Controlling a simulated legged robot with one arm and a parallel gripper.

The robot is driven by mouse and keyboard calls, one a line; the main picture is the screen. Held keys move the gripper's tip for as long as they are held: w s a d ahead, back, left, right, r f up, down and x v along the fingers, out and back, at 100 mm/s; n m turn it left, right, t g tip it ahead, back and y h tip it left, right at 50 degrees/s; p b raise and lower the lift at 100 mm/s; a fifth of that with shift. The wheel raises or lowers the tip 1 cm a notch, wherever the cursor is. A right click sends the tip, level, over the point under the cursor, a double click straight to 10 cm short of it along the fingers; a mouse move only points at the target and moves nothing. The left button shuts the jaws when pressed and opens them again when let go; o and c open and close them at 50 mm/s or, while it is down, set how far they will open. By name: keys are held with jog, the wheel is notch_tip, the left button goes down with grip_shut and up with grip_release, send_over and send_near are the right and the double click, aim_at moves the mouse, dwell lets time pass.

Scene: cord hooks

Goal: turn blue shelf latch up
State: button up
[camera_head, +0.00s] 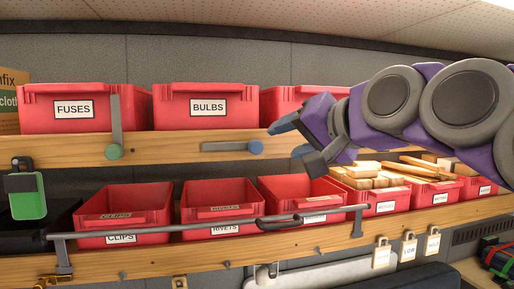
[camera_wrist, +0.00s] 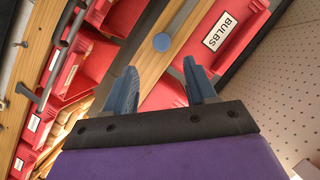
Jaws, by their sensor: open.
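The blue shelf latch is a grey bar with a round blue pivot (camera_head: 255,148) on the front edge of the upper wooden shelf. Its bar lies level, pointing left from the pivot, below the red BULBS bin (camera_head: 206,106). The blue pivot also shows in the wrist view (camera_wrist: 161,42), just beyond the gap between my fingers. My gripper (camera_head: 290,137) is open and empty, a little right of the pivot in the head view. Its two blue-grey fingertips (camera_wrist: 160,70) stand apart in the wrist view. I see no contact with the latch.
A green-pivot latch (camera_head: 113,152) stands upright at left, in front of the FUSES bin (camera_head: 73,108). A grey rail (camera_head: 200,229) runs along the lower shelf. Red bins (camera_head: 123,209) fill that shelf, with wooden pieces (camera_head: 375,178) at right. Padlocks (camera_head: 409,248) hang below.

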aim_at(258, 149)
jog(key=x, duration=0.6)
jog(key=p+x, duration=0.1)
jog(key=x, duration=0.5)
jog(key=shift+s+a+r, duration=0.1)
jog(key=shift+s+a, duration=0.1)
jog(key=shift+a, duration=0.05)
jog(key=shift+d, duration=0.1)
jog(key=shift+d, duration=0.1)
jog(key=shift+c, duration=0.4)
jog(key=shift+s, duration=0.1)
grip_shut()
